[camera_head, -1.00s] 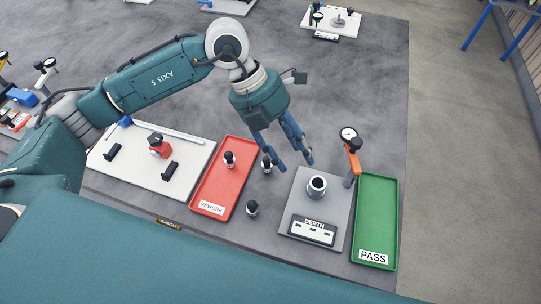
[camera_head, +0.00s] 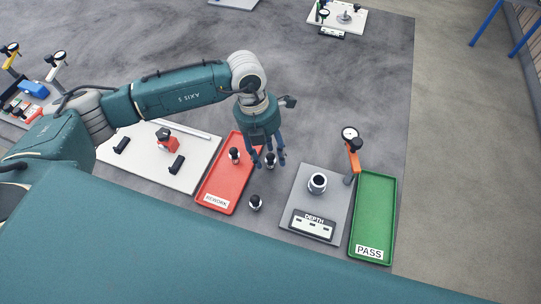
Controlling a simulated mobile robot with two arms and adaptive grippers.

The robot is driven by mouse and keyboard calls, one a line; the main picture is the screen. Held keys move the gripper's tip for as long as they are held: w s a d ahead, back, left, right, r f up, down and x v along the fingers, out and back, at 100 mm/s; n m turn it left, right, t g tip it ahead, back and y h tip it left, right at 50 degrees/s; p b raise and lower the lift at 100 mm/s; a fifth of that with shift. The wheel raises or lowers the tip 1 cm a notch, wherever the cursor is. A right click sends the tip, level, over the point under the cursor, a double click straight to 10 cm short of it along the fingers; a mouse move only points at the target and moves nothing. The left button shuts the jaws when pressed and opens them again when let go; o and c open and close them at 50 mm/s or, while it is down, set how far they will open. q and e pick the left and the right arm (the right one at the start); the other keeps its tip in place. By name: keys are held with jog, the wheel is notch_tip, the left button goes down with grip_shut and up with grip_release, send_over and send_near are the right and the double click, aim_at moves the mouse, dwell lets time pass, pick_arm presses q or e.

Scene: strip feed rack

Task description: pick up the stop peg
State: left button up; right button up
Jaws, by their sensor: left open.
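Nothing in view is marked as the stop peg, and I cannot tell which thing it is. Several small black-and-silver pieces stand about: one in the red REWORK tray (camera_head: 234,155), one just right of the tray (camera_head: 270,161), and one on the grey mat in front (camera_head: 255,203). My left gripper (camera_head: 268,164) is open and points down, its fingers around or just above the piece right of the tray. I cannot tell whether they touch it. My right gripper is not in view.
A grey DEPTH plate (camera_head: 335,205) with a silver ring (camera_head: 317,182) is right of the gripper. A dial gauge on an orange stand (camera_head: 353,150) and a green PASS tray (camera_head: 376,200) are beyond. A white board (camera_head: 150,170) lies left.

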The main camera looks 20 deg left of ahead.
pick_arm(q)
jog(key=shift+d+f, duration=0.15)
jog(key=shift+f, duration=0.55)
grip_shut()
jog(key=shift+r, duration=0.1)
